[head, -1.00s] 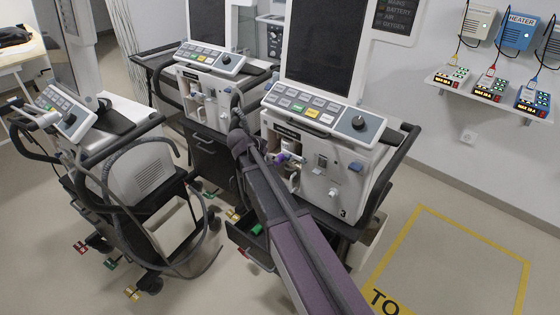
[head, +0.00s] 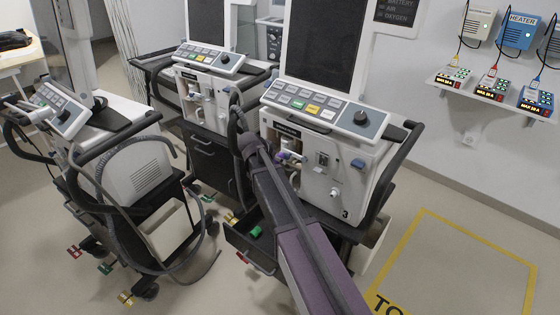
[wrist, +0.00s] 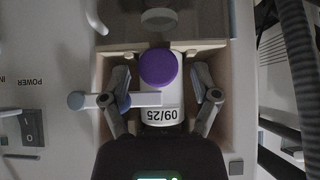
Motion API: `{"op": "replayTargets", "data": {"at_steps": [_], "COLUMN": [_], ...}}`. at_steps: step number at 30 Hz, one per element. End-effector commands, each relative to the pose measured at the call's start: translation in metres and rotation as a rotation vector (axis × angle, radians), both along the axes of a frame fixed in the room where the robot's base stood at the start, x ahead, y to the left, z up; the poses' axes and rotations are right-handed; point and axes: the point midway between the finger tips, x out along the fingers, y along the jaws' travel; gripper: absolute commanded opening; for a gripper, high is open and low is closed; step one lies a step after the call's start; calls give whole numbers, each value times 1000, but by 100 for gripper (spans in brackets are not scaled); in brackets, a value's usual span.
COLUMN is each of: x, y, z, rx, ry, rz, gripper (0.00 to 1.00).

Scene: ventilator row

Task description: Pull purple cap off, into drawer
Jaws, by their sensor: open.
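My gripper (wrist: 162,82) is open, one finger on each side of the cap and cylinder, with a gap to the cap on both sides. In the head view a small purple spot, the cap (head: 284,155), shows in the front recess of ventilator 3 (head: 335,180), partly hidden by my arm. The drawer (head: 240,240) below that ventilator is pulled open, with a green item (head: 256,231) in it.
A grey-blue lever (wrist: 88,100) reaches across the cylinder from the left in the wrist view. A clear round part (wrist: 160,18) is beyond the cap. Other ventilators (head: 205,95) stand to the left, with a dark hose (head: 110,190). The floor at right is clear.

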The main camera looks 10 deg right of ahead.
Motion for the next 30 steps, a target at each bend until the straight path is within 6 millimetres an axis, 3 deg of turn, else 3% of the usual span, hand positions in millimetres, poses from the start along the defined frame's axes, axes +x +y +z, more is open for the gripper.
{"op": "replayTargets", "data": {"at_steps": [17,20,25,26,30], "x": [-1,-1,-1,-1,-1], "y": [0,0,0,0,0], "z": [0,0,0,0,0], "rx": [0,0,0,0,0], "ry": [-1,-1,-1,-1,0], "rz": [1,1,1,1,0], "gripper": [79,55,4,0,0]}}
